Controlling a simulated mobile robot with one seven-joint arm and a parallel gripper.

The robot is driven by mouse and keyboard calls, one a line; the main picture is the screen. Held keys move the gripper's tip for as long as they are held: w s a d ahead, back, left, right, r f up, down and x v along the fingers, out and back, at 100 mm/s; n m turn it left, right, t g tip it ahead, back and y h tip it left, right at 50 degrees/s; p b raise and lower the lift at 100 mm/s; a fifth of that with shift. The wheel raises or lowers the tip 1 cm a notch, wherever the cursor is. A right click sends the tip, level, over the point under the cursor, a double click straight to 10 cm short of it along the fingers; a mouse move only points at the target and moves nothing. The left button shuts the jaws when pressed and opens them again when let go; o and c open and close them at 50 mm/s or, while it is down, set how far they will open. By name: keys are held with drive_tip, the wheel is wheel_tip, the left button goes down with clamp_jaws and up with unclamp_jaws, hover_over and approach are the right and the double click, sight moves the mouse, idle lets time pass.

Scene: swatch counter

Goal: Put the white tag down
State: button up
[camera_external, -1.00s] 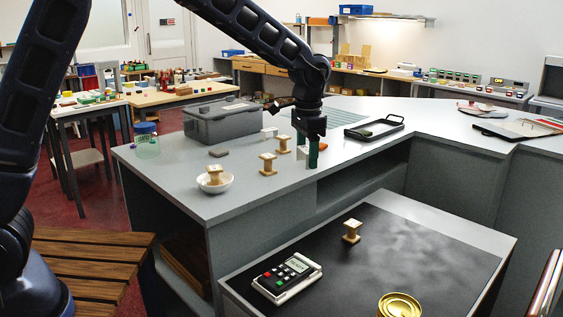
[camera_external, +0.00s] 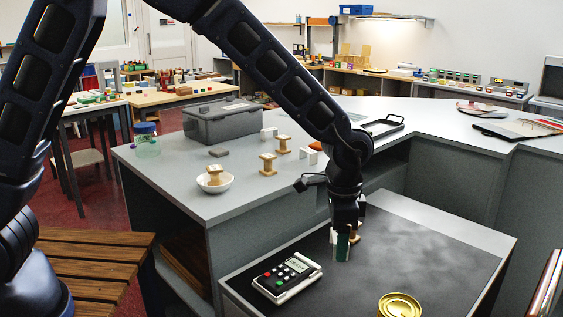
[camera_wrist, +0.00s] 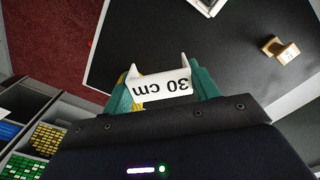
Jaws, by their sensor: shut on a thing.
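The white tag (camera_wrist: 158,88), an arch-shaped piece marked "30 cm", is between the green fingers of my gripper (camera_wrist: 166,84) in the wrist view. My gripper is shut on it. In the external view my gripper (camera_external: 342,250) points down over the lower desk's black mat (camera_external: 430,240), near its back edge. There the tag is mostly hidden by the finger. I cannot tell whether it touches the mat. Two similar white pieces, one at the back (camera_external: 269,132) and one nearer (camera_external: 311,153), stand on the upper counter.
A wooden spool (camera_wrist: 281,50) stands on the mat, partly behind my gripper in the external view. A card terminal (camera_external: 287,277) lies front left and a gold tin (camera_external: 399,306) at the front. The mat's right side is clear. Spools and a white bowl (camera_external: 216,184) are on the counter.

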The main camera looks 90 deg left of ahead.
sight(333, 307)
wheel_tip(333, 307, down, 16)
drive_tip(key=shift+f, duration=0.15)
idle(0.4)
drive_tip(key=shift+f, duration=0.15)
drive_tip(key=o, duration=0.9)
drive_tip(key=shift+o, duration=0.2)
